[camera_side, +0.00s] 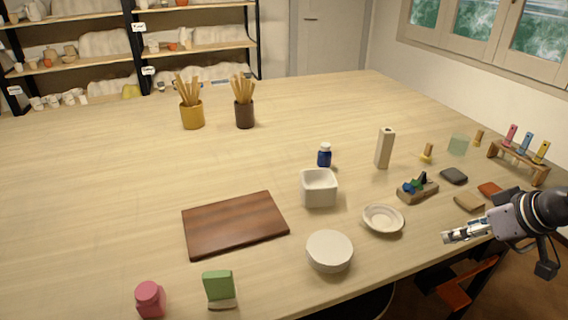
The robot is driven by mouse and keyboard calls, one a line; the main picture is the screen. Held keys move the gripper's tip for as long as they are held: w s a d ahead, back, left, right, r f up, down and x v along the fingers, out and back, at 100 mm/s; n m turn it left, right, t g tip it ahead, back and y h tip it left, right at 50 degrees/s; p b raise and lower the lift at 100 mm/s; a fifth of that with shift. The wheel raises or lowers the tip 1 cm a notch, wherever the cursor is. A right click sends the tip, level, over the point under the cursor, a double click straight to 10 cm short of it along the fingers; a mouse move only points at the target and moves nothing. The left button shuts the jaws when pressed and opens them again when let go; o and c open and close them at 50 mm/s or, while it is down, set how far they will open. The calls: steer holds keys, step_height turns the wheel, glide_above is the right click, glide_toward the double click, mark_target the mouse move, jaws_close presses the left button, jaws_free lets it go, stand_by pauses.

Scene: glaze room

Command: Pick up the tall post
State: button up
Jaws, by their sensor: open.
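The tall post (384,149) is a pale beige, square-sided upright block with a small dark mark near its top. It stands on the table right of the middle, just right of a small blue bottle. My gripper (447,238) is at the right front edge of the table, low in the picture and pointing left. It is open, with nothing seen between its fingers. It is well apart from the post, which stands farther back and to the left. The post is in full view.
Between gripper and post lie a shallow white dish (383,219) and a small tray of dark, blue and green pieces (417,188). A white square pot (319,187) and blue bottle (324,156) stand left of the post. A wooden rack (518,163) stands right. Table behind the post is clear.

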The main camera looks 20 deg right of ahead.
step_height(320, 180, up, 7)
steer(key=m+g+h, duration=0.1)
steer(key=m+g, duration=0.2)
glide_above(382, 145)
steer(key=s+d, duration=0.2)
steer(key=shift+s+a+r, duration=0.1)
steer(key=shift+a, duration=0.15)
steer(key=shift+w+d+f, duration=0.1)
steer(key=shift+w+f, duration=0.35)
steer(key=shift+x, duration=5.1)
steer(key=shift+w, duration=0.15)
steer(key=shift+r, duration=0.1)
jaws_close()
